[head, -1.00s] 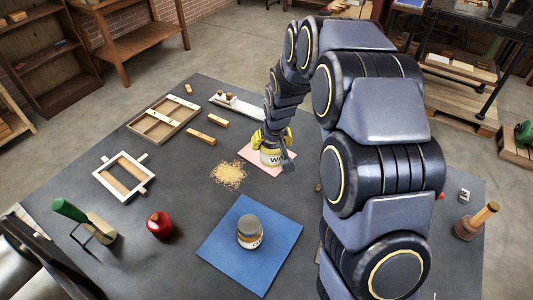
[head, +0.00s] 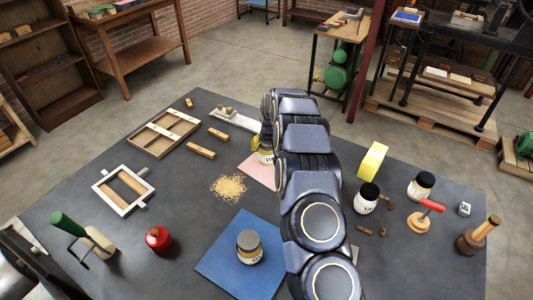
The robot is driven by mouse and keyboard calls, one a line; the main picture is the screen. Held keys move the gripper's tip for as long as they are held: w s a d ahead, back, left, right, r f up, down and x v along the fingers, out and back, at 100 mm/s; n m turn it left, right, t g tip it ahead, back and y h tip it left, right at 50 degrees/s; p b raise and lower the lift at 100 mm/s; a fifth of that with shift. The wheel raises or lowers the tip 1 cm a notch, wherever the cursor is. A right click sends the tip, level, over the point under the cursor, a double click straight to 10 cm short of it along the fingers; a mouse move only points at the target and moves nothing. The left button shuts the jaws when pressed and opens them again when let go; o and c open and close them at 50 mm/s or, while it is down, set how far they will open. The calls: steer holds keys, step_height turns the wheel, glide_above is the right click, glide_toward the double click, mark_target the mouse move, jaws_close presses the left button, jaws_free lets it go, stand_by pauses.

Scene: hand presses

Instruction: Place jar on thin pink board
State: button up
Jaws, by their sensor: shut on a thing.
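The thin pink board (head: 259,172) lies flat on the dark table, partly hidden behind my arm. A pale jar with a dark-lettered label (head: 266,158) is at the board, low over it or on it; I cannot tell whether it touches. My gripper (head: 260,143), with yellow parts, is shut on this jar from above. My arm hides the right side of the jar and of the gripper.
A grey-lidded jar (head: 249,248) stands on a blue board (head: 222,261). Sawdust (head: 229,187) lies left of the pink board. A red container (head: 158,239) is front left.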

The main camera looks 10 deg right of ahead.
mark_target(267, 153)
steer(key=shift+w+f, duration=0.45)
steer(key=shift+f, duration=1.65)
steer(key=shift+f, duration=0.2)
steer(key=o, duration=1.1)
steer(key=shift+o, duration=0.2)
steer(key=shift+r, duration=0.1)
